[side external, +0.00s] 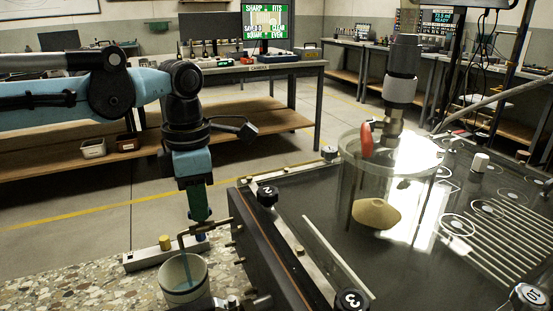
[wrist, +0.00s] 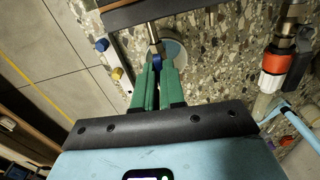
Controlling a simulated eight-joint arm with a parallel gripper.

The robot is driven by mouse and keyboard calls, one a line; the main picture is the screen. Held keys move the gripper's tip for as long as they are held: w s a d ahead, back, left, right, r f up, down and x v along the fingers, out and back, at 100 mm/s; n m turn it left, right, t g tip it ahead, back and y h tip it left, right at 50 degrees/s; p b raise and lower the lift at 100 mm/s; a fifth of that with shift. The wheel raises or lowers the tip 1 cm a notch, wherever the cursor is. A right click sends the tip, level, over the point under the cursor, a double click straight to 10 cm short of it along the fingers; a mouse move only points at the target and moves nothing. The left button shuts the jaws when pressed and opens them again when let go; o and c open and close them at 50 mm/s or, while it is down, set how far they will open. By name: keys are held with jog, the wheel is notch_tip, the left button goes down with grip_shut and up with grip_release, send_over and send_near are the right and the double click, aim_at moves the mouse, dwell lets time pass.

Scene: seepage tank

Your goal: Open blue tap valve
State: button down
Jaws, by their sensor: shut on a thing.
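My gripper (side external: 199,218) points down at the tap on the tank's left side. In the wrist view its green fingers (wrist: 156,72) are shut on the blue tap valve handle (wrist: 157,60), which shows between the fingertips. The handle is mostly hidden by the fingers in the side view. The tap's metal spout (side external: 181,241) bends down over a pale cup (side external: 173,291). A thin pale blue streak (side external: 187,268) runs from below the spout into the cup and looks like water. The cup also shows behind the fingers in the wrist view (wrist: 177,49).
A metal bar (side external: 144,258) with yellow and blue knobs lies behind the cup on the speckled worktop (side external: 95,290). The dark tank (side external: 262,262) with numbered knobs stands right. An orange-and-white fitting (wrist: 272,68) lies right in the wrist view.

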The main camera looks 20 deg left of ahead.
jog(key=c, duration=1.2)
grip_release()
jog(key=shift+c, duration=0.2)
jog(key=shift+r, duration=3.5)
jog(key=s+a+f+m+t, duration=0.3)
jog(key=a+f+m, duration=0.3)
jog(key=m, duration=0.7)
jog(key=s+a+f+m+t, duration=0.4)
jog(key=s+a+f+m, duration=0.2)
jog(key=a+m, duration=0.4)
jog(key=m, duration=0.3)
jog(key=shift+s+f, duration=0.3)
jog(key=shift+f, duration=0.1)
